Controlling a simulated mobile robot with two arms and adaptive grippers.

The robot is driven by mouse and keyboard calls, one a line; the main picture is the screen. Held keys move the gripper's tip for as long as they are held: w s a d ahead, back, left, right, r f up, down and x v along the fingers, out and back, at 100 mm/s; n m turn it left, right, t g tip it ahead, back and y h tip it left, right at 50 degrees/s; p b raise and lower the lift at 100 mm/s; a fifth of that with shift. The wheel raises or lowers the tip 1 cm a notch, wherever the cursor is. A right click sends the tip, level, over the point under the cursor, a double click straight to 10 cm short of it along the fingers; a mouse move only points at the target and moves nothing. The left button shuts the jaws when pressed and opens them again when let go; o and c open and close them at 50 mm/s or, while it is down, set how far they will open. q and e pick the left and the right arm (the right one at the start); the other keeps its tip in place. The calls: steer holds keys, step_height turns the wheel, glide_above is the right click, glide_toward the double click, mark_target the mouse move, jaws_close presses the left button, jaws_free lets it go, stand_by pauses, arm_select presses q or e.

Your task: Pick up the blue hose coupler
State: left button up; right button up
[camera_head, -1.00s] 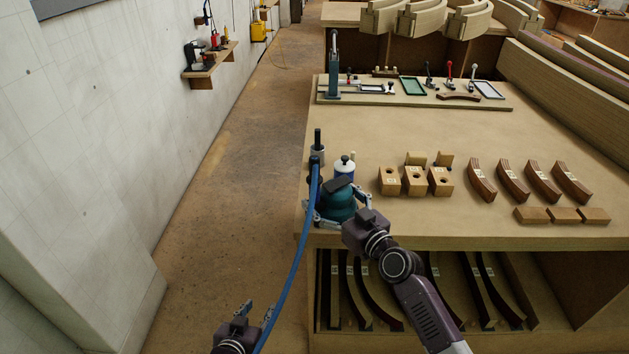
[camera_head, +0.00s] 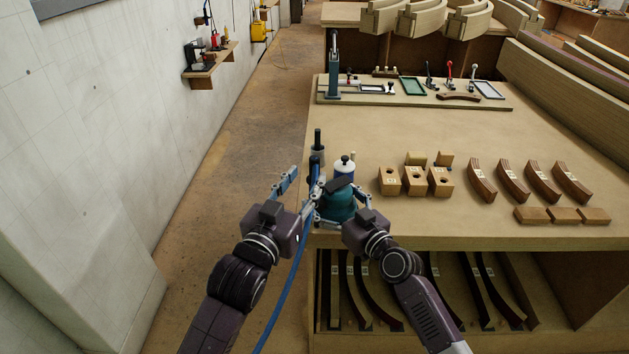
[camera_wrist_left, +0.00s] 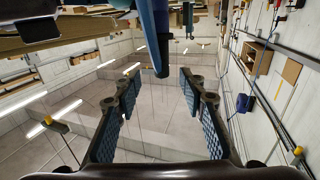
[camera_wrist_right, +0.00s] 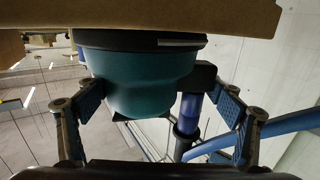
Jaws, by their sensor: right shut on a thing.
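The blue hose coupler (camera_head: 315,163) is the dark blue end of a blue hose (camera_head: 283,295) at the bench's left front corner. The left wrist view shows the coupler's dark tip (camera_wrist_left: 161,66) upright in the picture, between the two fingers with gaps on both sides. My left gripper (camera_head: 305,180) is open beside the hose, apart from the coupler as far as I can see. My right gripper (camera_head: 338,197) is shut on a teal pot (camera_head: 336,207) with a dark top; the right wrist view also shows the teal pot (camera_wrist_right: 145,82) between its fingers.
A white-and-blue bottle (camera_head: 345,168) and a dark-handled tool in a cup (camera_head: 317,147) stand just behind the pot. Wooden blocks (camera_head: 414,180) and curved laminated pieces (camera_head: 513,180) lie to the right on the bench (camera_head: 430,228). The aisle floor to the left is clear.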

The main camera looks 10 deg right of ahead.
mark_target(312, 166)
arm_select(q)
steer(key=shift+x, duration=3.35)
steer(key=shift+w+a, duration=0.1)
steer(key=shift+a, duration=0.05)
steer(key=shift+c, duration=0.4)
jaws_close()
